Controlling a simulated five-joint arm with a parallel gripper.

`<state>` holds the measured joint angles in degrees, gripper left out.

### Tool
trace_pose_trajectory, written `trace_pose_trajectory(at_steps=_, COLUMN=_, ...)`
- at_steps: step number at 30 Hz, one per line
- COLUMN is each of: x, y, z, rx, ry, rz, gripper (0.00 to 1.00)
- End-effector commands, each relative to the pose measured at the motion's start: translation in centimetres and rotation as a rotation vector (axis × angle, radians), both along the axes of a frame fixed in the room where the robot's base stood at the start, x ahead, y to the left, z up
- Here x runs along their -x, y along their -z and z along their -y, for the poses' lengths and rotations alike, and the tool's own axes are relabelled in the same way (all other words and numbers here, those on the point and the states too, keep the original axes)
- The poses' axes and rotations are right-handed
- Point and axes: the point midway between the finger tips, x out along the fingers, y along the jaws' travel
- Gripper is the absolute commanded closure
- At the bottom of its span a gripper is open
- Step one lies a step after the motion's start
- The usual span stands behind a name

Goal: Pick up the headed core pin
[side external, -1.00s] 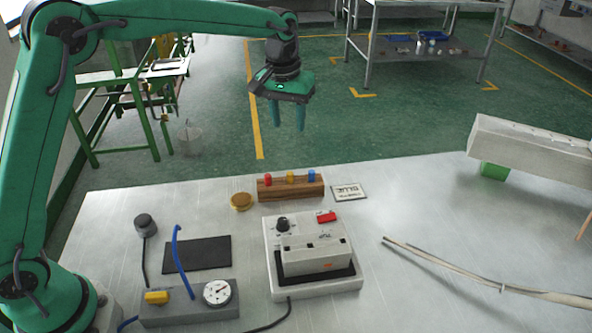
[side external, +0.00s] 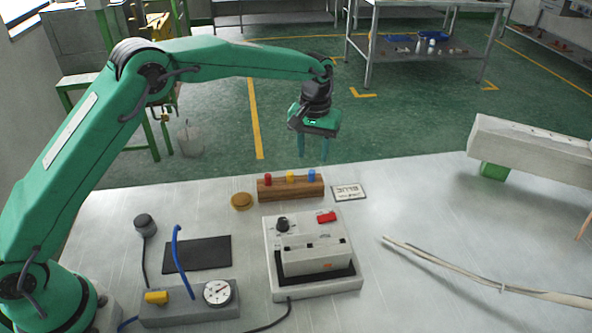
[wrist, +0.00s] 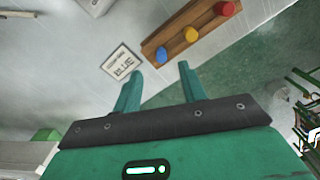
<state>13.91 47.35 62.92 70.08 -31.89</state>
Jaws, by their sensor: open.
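A wooden rack (side external: 291,189) on the table holds three round-headed pins: a red one (side external: 268,180), a yellow one (side external: 290,177) and a blue one (side external: 311,175). Only their heads show clearly; which is the headed core pin I cannot tell. The wrist view shows the rack (wrist: 172,49) with the blue head (wrist: 162,56), yellow head (wrist: 191,34) and red head (wrist: 225,9). My gripper (side external: 313,156) is open and empty, raised above the rack's right end. In the wrist view, the blue head appears just beyond the gap between my fingertips (wrist: 159,70).
A small printed card (side external: 349,192) lies right of the rack. A brass-coloured disc (side external: 241,201) lies left. A grey machine (side external: 312,258) with a red switch stands in front, beside a black mat (side external: 197,254) and gauge block (side external: 190,304). A beige bar (side external: 535,149) stands right.

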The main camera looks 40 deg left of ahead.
Motion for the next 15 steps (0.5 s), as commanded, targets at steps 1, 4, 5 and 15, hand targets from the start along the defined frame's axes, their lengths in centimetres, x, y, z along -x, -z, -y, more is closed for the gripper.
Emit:
trace_pose_trajectory(at_steps=1, x=0.0, y=0.4, z=0.0, rx=0.000, ry=0.000, rz=0.000, gripper=0.58)
trace_pose_trajectory(at_steps=4, x=0.0, y=0.8, z=0.0, rx=0.000, ry=0.000, rz=0.000, gripper=0.58)
trace_pose_trajectory(at_steps=5, x=0.0, y=0.9, z=0.0, rx=0.000, ry=0.000, rz=0.000, gripper=0.58)
trace_pose_trajectory(at_steps=15, x=-0.1, y=2.3, z=-0.2, rx=0.000, ry=0.000, rz=-0.002, gripper=0.58)
